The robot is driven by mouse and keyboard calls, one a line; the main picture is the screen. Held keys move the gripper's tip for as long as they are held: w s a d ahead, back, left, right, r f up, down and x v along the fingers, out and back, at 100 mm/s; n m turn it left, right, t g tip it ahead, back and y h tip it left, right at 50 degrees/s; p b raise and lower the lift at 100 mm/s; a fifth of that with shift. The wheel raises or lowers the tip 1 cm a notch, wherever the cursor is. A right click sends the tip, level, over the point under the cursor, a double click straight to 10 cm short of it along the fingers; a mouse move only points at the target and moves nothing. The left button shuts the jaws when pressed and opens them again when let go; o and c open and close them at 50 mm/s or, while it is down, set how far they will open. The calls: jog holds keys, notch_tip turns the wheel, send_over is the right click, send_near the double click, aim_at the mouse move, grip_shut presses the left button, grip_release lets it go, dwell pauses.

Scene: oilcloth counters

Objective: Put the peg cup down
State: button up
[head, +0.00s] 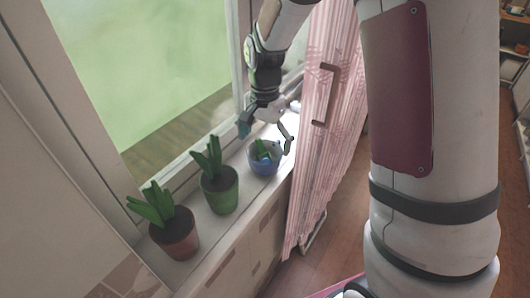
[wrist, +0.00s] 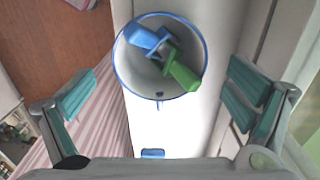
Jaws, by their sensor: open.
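The peg cup (head: 264,161) is a pale cup with a blue rim and blue lower part. It stands upright on the windowsill in the head view, to the right of two potted plants. In the wrist view the cup (wrist: 160,90) holds a blue peg (wrist: 145,39) and a green peg (wrist: 180,70). My gripper (head: 268,138) is just above the cup, fingers spread. In the wrist view its fingers (wrist: 160,98) stand wide apart on either side, with gaps between them and the cup.
On the sill (head: 225,232) stand a green pot (head: 220,196) and a terracotta pot (head: 176,240), both with plants. The window (head: 150,80) is behind. A pink striped curtain (head: 325,130) hangs close on the right. The sill's front edge drops to a wooden floor (head: 345,205).

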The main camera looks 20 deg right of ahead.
jog(key=s+r+n+t, duration=0.1)
jog(key=s+r+n, duration=0.1)
jog(key=s+r, duration=0.5)
jog(key=s+r+n+t, duration=0.1)
jog(key=s+r+n, duration=0.25)
jog(key=r, duration=0.55)
jog(key=s+r+n+t, duration=0.1)
jog(key=s+n, duration=0.4)
jog(key=s, duration=1)
jog(key=shift+r+t, duration=0.2)
jog(key=shift+t, duration=0.5)
